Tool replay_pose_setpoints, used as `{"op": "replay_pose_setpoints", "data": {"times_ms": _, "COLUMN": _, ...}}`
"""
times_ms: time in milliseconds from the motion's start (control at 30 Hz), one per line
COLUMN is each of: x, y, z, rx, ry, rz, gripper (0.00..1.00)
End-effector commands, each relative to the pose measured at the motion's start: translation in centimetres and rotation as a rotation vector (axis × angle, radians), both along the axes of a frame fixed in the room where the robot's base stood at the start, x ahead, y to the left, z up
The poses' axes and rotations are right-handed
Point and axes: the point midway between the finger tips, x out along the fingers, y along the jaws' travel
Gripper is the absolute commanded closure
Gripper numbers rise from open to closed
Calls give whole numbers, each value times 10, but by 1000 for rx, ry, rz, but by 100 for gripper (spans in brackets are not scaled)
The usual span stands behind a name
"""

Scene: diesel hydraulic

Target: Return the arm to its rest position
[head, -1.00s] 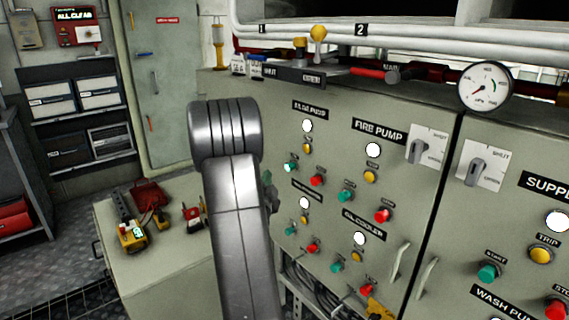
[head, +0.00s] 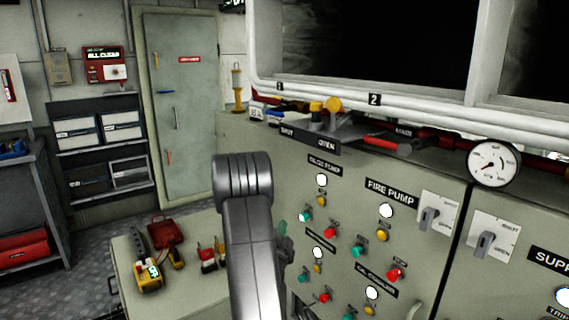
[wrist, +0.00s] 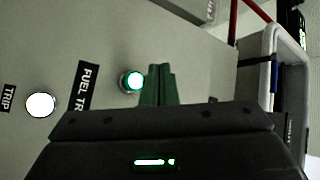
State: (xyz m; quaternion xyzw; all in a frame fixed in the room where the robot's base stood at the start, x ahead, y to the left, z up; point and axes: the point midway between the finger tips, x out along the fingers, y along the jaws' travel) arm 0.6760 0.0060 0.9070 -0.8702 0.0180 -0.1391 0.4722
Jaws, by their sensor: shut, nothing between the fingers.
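My arm rises in the middle of the head view, its thick grey links in front of the control panel (head: 375,165). My gripper (wrist: 158,84) shows in the wrist view as two green fingers closed together, with nothing between them. Its fingertips appear close beside a lit green button (wrist: 132,81) on a grey panel; whether they touch it I cannot tell. In the head view only a small greenish part of it shows behind the arm; the rest is hidden.
A bench (head: 125,262) at left holds a yellow meter (head: 148,277) and red items. White pipes (head: 400,112) and a gauge (head: 494,164) are above the panel. A pale-rimmed frame (wrist: 295,60) is at right in the wrist view. Floor (head: 85,250) shows at left.

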Motion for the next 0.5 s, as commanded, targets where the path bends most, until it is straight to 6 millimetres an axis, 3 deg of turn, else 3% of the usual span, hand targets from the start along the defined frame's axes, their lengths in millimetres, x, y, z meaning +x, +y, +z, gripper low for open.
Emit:
{"op": "replay_pose_setpoints", "data": {"times_ms": 200, "x": -18, "y": 26, "z": -4, "rx": 0, "ry": -3, "rz": 2, "gripper": 100}}
{"op": "replay_pose_setpoints", "data": {"times_ms": 500, "x": -25, "y": 34, "z": -2, "rx": 0, "ry": -1, "rz": -1, "gripper": 100}}
